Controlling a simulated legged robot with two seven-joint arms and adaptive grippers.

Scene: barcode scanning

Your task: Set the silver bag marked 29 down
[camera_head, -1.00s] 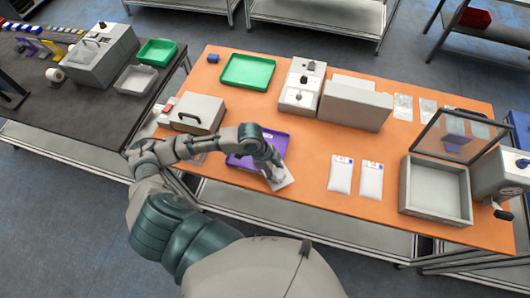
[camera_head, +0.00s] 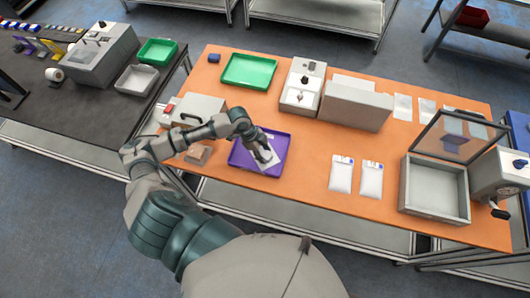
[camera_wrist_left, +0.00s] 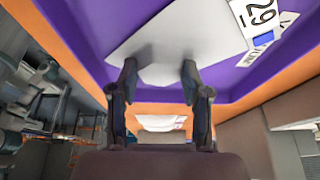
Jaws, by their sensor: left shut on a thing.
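My left gripper (camera_head: 263,157) is over the purple tray (camera_head: 240,165) and shut on the silver bag marked 29 (camera_head: 268,149). In the left wrist view, the two fingers (camera_wrist_left: 160,75) pinch the near end of the pale bag (camera_wrist_left: 185,35). Its white label with the number 29 (camera_wrist_left: 262,14) shows at the upper right. The bag lies within the outline of the purple tray (camera_wrist_left: 95,45). I cannot tell whether it touches the tray floor. My right gripper is not in view.
Two white bags (camera_head: 341,175) lie right of the purple tray on the orange table (camera_head: 310,205). A green tray (camera_head: 248,70) and a grey box (camera_head: 355,105) stand behind. An open-lidded box (camera_head: 436,210) stands at right. Table space between tray and bags is clear.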

